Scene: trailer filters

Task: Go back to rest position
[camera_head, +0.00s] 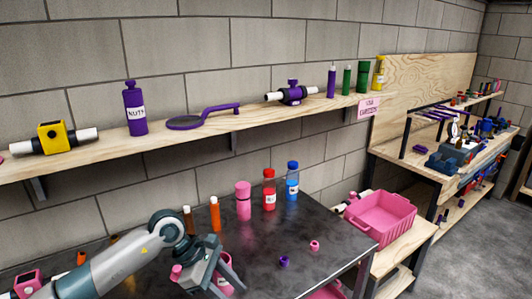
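My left arm comes in from the lower left over the dark table. Its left gripper (226,281) is low over the table near the bottom edge of the head view, with its fingers spread apart. A pink object with a white label (224,286) shows between or behind the fingers. I cannot tell whether they touch it. My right gripper is not in view.
The dark table (320,236) holds a pink bottle (243,200), a red bottle (269,189), a blue bottle (292,180) and small loose parts. A wooden shelf (245,116) runs above. A pink crate (380,217) stands right of the table; floor beyond is clear.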

